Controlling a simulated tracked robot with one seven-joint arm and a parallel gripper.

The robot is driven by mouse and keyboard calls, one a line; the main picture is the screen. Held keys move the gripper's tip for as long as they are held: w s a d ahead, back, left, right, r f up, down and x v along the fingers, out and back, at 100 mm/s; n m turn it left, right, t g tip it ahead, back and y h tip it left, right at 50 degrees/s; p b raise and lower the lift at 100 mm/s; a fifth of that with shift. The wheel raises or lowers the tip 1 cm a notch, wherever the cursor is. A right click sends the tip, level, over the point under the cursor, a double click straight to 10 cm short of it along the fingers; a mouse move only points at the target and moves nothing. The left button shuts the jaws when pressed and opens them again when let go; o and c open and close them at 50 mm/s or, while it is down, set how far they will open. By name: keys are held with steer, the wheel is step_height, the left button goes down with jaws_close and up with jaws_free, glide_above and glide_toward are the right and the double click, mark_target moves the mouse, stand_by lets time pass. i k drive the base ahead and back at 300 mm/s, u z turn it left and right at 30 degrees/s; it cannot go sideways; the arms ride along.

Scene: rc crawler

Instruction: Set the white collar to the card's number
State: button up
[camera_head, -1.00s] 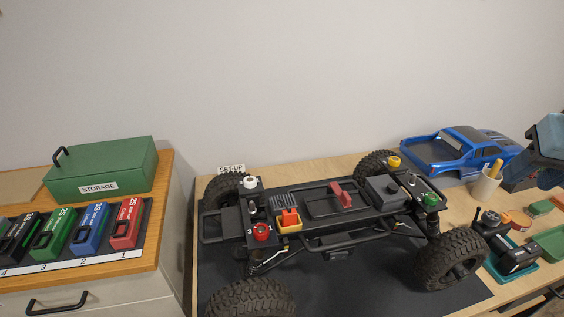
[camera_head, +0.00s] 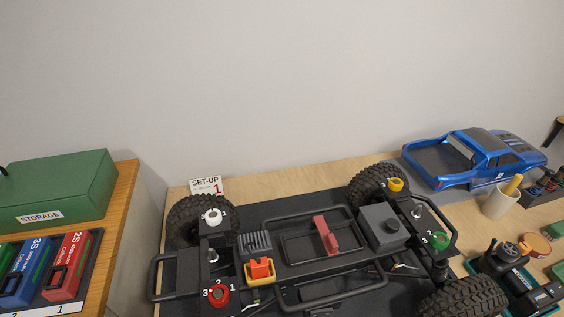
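The white collar (camera_head: 212,217) sits on the far left corner of the crawler chassis (camera_head: 300,250), near the far left wheel. A small white mark beside it looks like a 1; any other marks around it are too small to read. The set-up card (camera_head: 207,186) stands behind that wheel and shows a red 1 under "SET-UP". A red collar (camera_head: 218,295), a green collar (camera_head: 440,240) and a yellow collar (camera_head: 395,185) sit at the other corners. My gripper is not in view.
A blue body shell (camera_head: 475,160) and a cup (camera_head: 500,201) stand at the right. The green storage box (camera_head: 60,185) and the battery packs (camera_head: 68,268) are on a separate cabinet at left, across a gap. Bare wood (camera_head: 290,190) shows behind the chassis.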

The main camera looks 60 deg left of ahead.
mark_target(215, 221)
steer(key=z, duration=0.15)
steer(key=k, duration=2.9)
steer(key=u, duration=1.45)
steer(key=i, duration=1)
